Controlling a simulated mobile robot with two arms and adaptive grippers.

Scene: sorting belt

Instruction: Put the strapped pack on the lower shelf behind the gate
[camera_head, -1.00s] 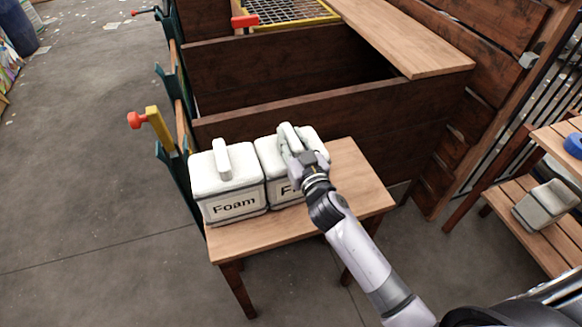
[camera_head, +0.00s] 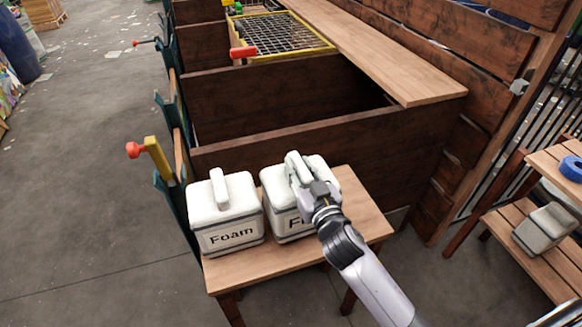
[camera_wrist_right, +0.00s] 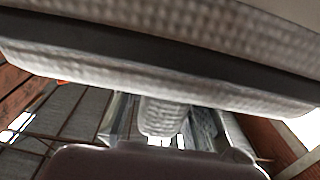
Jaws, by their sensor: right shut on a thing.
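Two white packs with dark bands and "Foam" labels stand side by side on a small wooden table (camera_head: 365,205). The left Foam pack (camera_head: 222,212) is upright and untouched. My right gripper (camera_head: 301,172) is shut on the top handle of the right Foam pack (camera_head: 281,205). I cannot tell whether that pack still rests on the table. In the right wrist view the held pack (camera_wrist_right: 150,65) fills the upper part, its dark band across it. A pale grey pack with a darker band (camera_head: 541,232) lies on the lower shelf (camera_head: 510,240) at the right. My left gripper is out of view.
Dark wooden bins (camera_head: 290,140) stand behind the table, with a yellow-framed mesh (camera_head: 282,38) and a plank (camera_head: 370,45). A barred gate (camera_head: 545,120) stands beside the shelf unit. A blue roll (camera_head: 571,168) lies on its upper shelf. A red-knobbed lever (camera_head: 136,149) sticks out left.

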